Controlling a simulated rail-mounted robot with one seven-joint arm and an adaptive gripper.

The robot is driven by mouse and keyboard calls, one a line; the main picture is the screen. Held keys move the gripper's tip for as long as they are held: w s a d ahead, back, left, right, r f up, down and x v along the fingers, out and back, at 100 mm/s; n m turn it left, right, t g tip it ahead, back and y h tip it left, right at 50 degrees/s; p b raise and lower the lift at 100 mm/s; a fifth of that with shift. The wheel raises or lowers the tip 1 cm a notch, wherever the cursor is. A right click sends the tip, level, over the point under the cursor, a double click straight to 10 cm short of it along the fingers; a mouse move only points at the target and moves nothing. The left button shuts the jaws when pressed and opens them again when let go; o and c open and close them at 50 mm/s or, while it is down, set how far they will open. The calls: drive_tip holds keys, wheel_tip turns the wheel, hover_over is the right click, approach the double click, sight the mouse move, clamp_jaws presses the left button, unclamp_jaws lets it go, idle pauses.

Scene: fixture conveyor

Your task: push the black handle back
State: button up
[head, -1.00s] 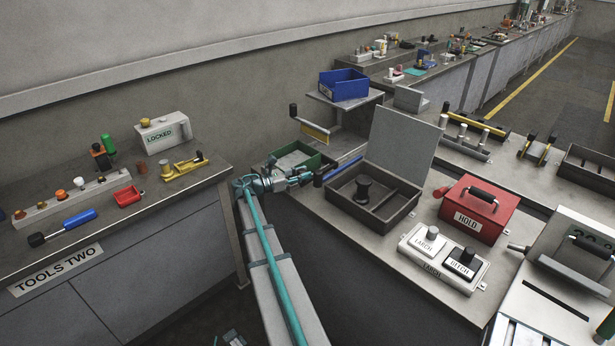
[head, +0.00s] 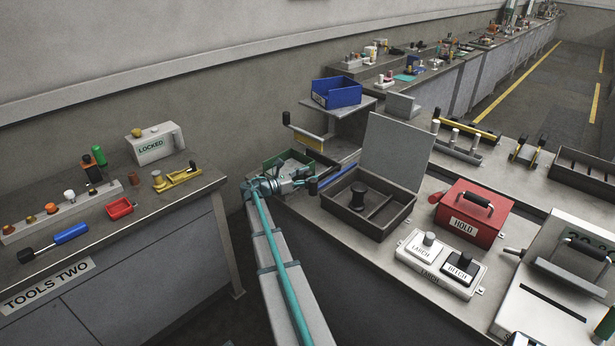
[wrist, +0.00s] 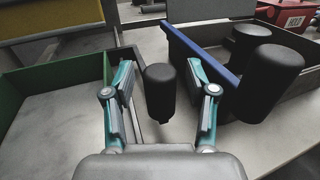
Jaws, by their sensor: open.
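A black upright cylindrical handle (wrist: 160,92) stands between the two fingers of my gripper (wrist: 161,68) in the wrist view. The fingers are spread, one on each side of it, with a visible gap on both sides. A second, larger black handle (wrist: 270,83) is right of my right finger, by the end of a blue bar (wrist: 203,52). In the head view my gripper (head: 304,180) is low beside the dark open box, and a black handle (head: 312,186) shows at the blue bar's near end. The handle between the fingers is hidden there by my gripper.
A green-walled tray (wrist: 55,75) lies left of my gripper. The dark open box (head: 386,226) with a raised lid is on the right. A red HOLD box (head: 474,213) is farther right.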

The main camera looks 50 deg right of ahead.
drive_tip(key=shift+a, duration=0.1)
drive_tip(key=v, duration=1.1)
drive_tip(key=shift+a, duration=0.4)
drive_tip(key=shift+w, duration=0.1)
